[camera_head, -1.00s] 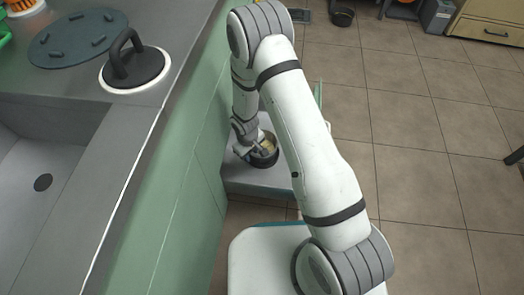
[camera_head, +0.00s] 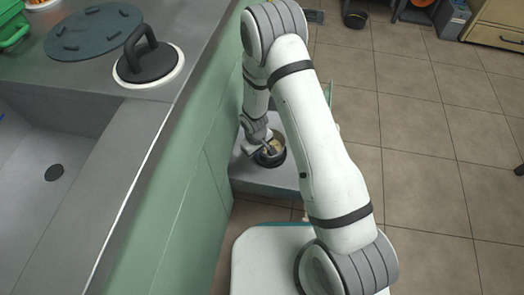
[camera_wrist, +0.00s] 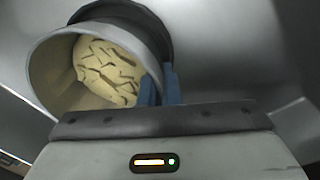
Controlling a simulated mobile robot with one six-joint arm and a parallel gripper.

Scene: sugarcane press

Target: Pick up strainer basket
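The strainer basket (camera_wrist: 55,75) is a round cup with a pale wall and a cream bottom marked with dark slots, seen from above in the wrist view. A dark round rim or band shows behind it. In the head view the basket (camera_head: 270,146) looks small and dark-sided, low over the grey surface beside the green cabinet. My gripper (camera_wrist: 160,84) has its two blue fingers close together at the basket's right wall, one inside and one outside, and appears shut on that wall. In the head view my gripper (camera_head: 262,143) is at the basket's rim, its fingertips hard to make out.
The grey surface (camera_head: 262,182) under the basket is a low drawer or shelf against the green cabinet (camera_head: 185,190). A counter with a sink (camera_head: 40,165), a dark handled lid (camera_head: 148,62) and a flat disc (camera_head: 90,32) is at left. Tiled floor (camera_head: 430,150) is open at right.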

